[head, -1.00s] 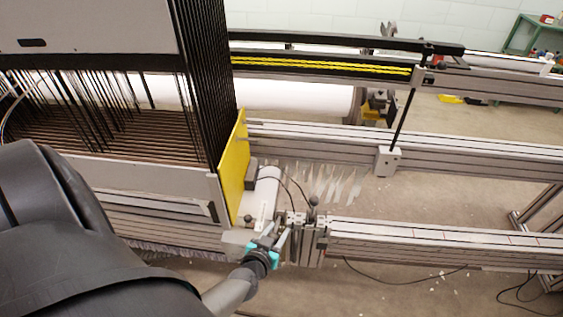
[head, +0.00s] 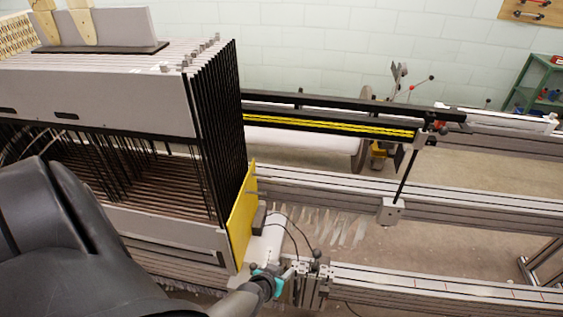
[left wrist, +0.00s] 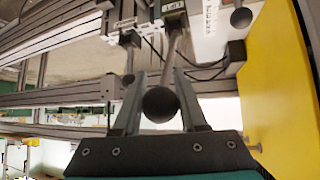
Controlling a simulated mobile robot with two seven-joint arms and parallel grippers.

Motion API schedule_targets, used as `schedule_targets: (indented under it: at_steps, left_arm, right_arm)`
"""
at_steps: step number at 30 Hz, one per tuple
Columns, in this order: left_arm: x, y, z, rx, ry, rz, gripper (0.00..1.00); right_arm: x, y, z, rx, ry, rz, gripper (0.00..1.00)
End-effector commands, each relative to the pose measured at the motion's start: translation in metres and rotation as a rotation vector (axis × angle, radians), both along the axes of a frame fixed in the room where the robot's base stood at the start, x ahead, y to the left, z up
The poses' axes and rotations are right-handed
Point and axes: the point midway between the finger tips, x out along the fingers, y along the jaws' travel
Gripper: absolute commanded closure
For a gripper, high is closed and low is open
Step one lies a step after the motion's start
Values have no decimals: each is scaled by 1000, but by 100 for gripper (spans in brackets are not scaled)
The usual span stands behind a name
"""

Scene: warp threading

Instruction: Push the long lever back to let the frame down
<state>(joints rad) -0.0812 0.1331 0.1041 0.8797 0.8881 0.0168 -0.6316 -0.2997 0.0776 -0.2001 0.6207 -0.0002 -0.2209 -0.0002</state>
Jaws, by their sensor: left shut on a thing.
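My left gripper (head: 286,273) reaches the metal bracket beside the yellow plate. The left wrist view shows its two fingers (left wrist: 156,85) closed on the long lever. The lever's round black knob (left wrist: 160,104) sits between the fingers, towards the palm, and its rod (left wrist: 172,48) runs on to a block on the bracket. In the head view the lever is mostly hidden by the gripper. The frame stack (head: 215,130), with grey panels and dark upright slats, stands behind at the left. I cannot tell which single frame the lever works. My right gripper is not in view.
The yellow plate (head: 242,215) stands close by the gripper. A shorter knobbed lever (left wrist: 241,18) and thin black cables are near it. Grey rails (head: 430,280) run off to the right. A black post (head: 405,177) stands on the middle rail. Open floor lies between the rails.

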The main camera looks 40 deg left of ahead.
Motion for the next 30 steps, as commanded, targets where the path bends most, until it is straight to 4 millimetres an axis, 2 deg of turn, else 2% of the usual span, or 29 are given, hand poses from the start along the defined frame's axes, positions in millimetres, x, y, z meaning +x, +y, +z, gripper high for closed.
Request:
schedule_targets:
  at_steps: [1,3,12,18,30]
  left_arm:
    - [-1,1,5,-17,32,-1,100]
    - [4,3,8,-35,61,-1,100]
    - [30,18,20,-137,222,0,100]
    - [47,30,22,-204,335,1,100]
    - [74,47,25,-205,334,2,100]
  right_arm:
    - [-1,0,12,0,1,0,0]
    - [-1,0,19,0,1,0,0]
    - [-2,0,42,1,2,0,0]
    - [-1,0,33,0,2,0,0]
    - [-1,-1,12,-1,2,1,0]
